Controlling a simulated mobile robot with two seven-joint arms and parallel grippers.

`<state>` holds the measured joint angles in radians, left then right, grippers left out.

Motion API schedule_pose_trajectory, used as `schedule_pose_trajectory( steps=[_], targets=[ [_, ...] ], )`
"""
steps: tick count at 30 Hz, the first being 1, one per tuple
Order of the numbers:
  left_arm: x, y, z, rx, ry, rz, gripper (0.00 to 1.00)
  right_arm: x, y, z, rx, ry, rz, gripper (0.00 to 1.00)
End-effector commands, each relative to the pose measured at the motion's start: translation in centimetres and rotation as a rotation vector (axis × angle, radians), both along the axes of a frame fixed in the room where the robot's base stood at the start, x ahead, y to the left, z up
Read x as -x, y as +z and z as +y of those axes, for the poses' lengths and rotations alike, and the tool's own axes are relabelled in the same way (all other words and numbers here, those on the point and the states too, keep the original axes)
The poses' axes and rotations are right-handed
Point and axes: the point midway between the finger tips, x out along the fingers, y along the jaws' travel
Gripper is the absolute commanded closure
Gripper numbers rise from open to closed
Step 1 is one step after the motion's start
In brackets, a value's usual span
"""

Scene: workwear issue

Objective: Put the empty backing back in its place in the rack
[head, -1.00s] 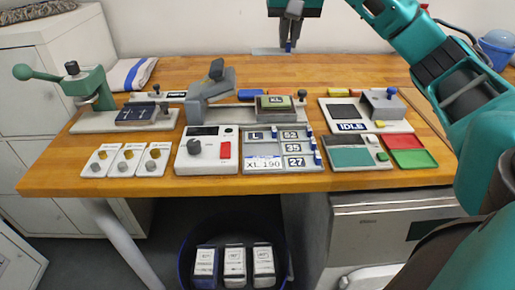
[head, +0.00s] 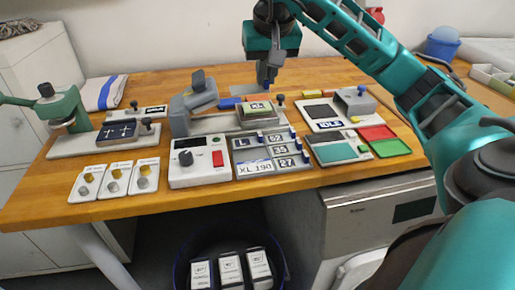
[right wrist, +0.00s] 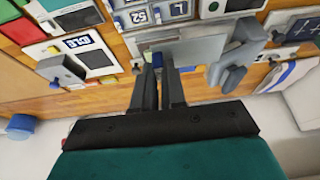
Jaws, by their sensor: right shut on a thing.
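My right gripper (head: 266,84) is shut on a thin grey plate (head: 243,87), which looks like the empty backing, above the back middle of the wooden bench. In the right wrist view the fingers (right wrist: 160,70) point at the bench and the grey plate (right wrist: 198,50) extends beyond their tips; the fingers hide part of it. My left gripper is not in view.
A grey lever device (head: 190,108) and a block with a green-topped label (head: 257,108) stand close to the held plate. A white unit marked IDLE (head: 325,113), red (head: 377,132) and green (head: 390,148) trays lie to the right. Bare wood (head: 160,83) shows at the back left.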

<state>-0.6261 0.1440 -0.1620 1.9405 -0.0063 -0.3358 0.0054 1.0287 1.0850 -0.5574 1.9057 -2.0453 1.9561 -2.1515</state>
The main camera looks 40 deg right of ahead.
Motion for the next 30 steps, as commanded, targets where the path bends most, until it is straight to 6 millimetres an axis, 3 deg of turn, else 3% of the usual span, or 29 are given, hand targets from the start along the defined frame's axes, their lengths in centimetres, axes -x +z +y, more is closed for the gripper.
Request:
schedule_pose_trajectory(
  steps=[3, 12, 27, 30],
  targets=[
    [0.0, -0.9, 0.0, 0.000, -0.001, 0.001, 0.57, 0.1, -3.7, -0.1, 0.001, -0.001, 0.007, 1.00],
    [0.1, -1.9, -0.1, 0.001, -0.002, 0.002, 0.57, 0.1, -11.2, 0.0, -0.001, -0.001, 0.005, 1.00],
    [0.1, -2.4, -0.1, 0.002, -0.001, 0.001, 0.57, 0.1, -17.2, 0.0, -0.001, 0.000, 0.003, 1.00],
    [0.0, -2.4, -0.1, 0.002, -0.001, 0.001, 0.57, 0.0, -17.6, 0.0, 0.000, 0.000, 0.000, 1.00]
  ],
)
